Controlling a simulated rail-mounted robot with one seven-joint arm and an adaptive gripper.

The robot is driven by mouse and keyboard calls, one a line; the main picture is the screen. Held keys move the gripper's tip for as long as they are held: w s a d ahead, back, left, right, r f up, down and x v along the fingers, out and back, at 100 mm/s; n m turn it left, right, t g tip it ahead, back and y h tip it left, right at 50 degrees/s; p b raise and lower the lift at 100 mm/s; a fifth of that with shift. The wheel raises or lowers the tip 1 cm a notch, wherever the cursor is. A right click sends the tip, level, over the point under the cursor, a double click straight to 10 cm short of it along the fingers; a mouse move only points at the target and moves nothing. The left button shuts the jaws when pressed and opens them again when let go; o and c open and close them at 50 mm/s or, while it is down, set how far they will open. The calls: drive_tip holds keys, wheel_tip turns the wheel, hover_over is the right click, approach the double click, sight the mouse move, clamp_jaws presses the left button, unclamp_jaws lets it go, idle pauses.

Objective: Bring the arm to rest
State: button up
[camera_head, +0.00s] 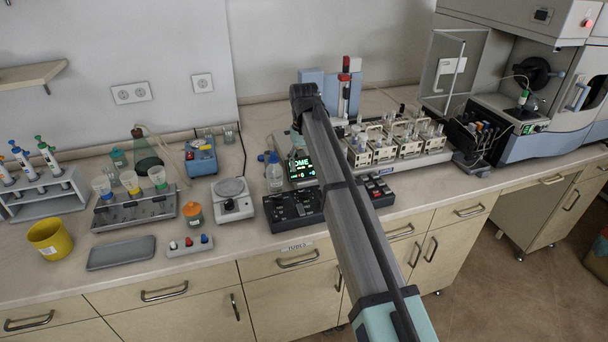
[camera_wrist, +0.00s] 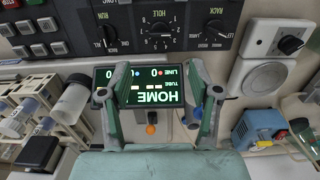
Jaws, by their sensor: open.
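My gripper (camera_wrist: 158,80) is open and empty in the wrist view, its two fingers spread on either side of a dark display (camera_wrist: 152,92).
A black knob panel (camera_head: 292,207) lies at the bench front, with a button box (camera_head: 375,190) to its right. Racks of bottles (camera_head: 395,140) stand right of the arm. A balance (camera_head: 232,198), a cup rack (camera_head: 135,208) and a yellow beaker (camera_head: 50,238) stand left.

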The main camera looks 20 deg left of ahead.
drive_tip(key=shift+r, duration=0.8)
